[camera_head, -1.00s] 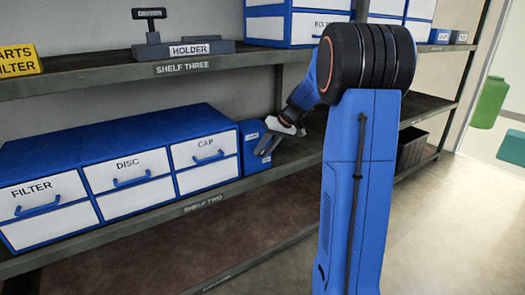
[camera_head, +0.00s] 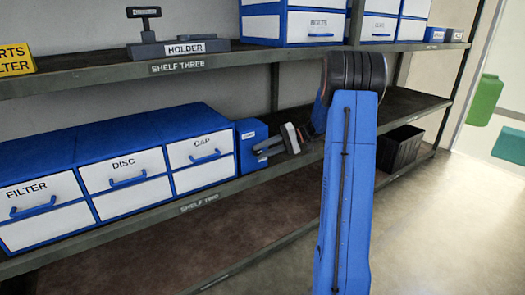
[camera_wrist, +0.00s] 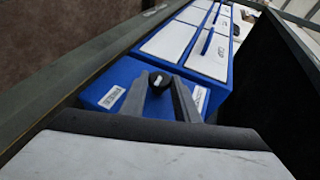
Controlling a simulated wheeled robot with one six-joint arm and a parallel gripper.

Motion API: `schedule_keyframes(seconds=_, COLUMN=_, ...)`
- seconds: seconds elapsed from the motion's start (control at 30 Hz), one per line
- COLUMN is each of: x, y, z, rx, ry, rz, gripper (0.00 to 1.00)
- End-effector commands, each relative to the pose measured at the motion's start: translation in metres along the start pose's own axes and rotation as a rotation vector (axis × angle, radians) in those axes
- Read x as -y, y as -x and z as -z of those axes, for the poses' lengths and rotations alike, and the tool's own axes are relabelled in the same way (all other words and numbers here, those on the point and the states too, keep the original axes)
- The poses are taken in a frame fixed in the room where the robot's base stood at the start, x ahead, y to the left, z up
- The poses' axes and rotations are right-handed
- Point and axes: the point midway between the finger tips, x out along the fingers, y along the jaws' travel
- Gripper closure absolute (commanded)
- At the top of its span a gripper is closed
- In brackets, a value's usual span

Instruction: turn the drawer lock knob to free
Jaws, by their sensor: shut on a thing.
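The drawer lock knob (camera_wrist: 157,82) is round and black with a white mark, and it sits on the face of a small blue lock box (camera_wrist: 125,72). The lock box also shows in the head view (camera_head: 249,133), beside the CAP drawer (camera_head: 200,150) on shelf two. My gripper (camera_wrist: 160,90) has its two grey fingers on either side of the knob and is shut on it. In the head view my gripper (camera_head: 262,149) reaches the box from the right, and the knob is hidden there.
White-fronted FILTER (camera_head: 40,198) and DISC (camera_head: 125,170) drawers stand left of the box. A black bin (camera_head: 400,148) stands at the right. The floor at the right is clear.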

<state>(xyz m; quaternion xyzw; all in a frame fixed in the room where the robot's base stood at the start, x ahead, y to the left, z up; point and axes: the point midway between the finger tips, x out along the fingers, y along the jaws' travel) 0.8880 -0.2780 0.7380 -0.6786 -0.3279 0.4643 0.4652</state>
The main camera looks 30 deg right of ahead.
Motion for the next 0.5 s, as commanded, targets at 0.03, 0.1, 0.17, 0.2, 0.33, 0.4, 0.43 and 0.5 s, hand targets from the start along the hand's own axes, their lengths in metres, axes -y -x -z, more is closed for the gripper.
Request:
schedule_keyframes(seconds=0.03, x=-0.002, y=-0.0002, z=-0.0011, rx=0.003, ry=-0.009, rz=0.014, gripper=0.94)
schedule_keyframes(seconds=0.1, x=-0.0024, y=-0.0003, z=-0.0009, rx=0.002, ry=-0.016, rz=0.031, gripper=0.94)
schedule_keyframes(seconds=0.17, x=-0.0026, y=-0.0003, z=-0.001, rx=0.002, ry=-0.02, rz=0.041, gripper=0.94)
schedule_keyframes(seconds=0.2, x=-0.0026, y=-0.0003, z=-0.0011, rx=0.002, ry=-0.022, rz=0.046, gripper=0.94)
schedule_keyframes(seconds=0.33, x=-0.0025, y=-0.0003, z=-0.0015, rx=0.003, ry=-0.026, rz=0.055, gripper=0.94)
schedule_keyframes(seconds=0.4, x=-0.0025, y=-0.0003, z=-0.0015, rx=0.003, ry=-0.026, rz=0.057, gripper=0.94)
schedule_keyframes(seconds=0.43, x=-0.0025, y=-0.0003, z=-0.0016, rx=0.003, ry=-0.027, rz=0.057, gripper=0.94)
schedule_keyframes(seconds=0.5, x=-0.0026, y=-0.0004, z=-0.0016, rx=0.003, ry=-0.027, rz=0.057, gripper=0.94)
